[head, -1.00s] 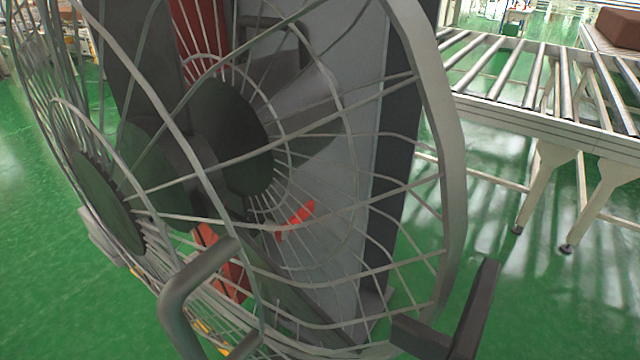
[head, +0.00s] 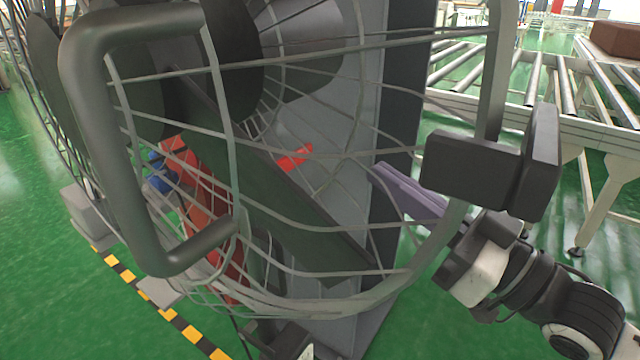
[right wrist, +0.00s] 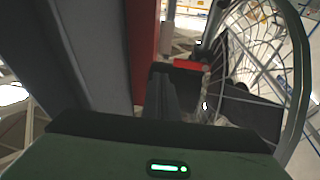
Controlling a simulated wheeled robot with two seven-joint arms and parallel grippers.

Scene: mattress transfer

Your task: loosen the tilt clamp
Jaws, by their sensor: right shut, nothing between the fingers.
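A large fan with a grey wire cage (head: 235,130) fills the left and middle of the head view. A dark block with an upright plate (head: 540,160) sits at the cage's right rim; it may be the tilt clamp, but I cannot be sure. My right gripper (head: 388,176) is shut and empty, its pale purple fingers just below and left of that block, beside the cage's lower right. In the right wrist view, dark fingers (right wrist: 160,92) show near a red piece (right wrist: 187,65). My left gripper is not in view.
A thick grey handle (head: 95,160) stands out at the front left. A small red bar (head: 295,158) shows behind the wires. A roller conveyor (head: 600,110) with a brown box (head: 617,40) stands at the right. Green floor is open at the left, with yellow-black tape (head: 150,300).

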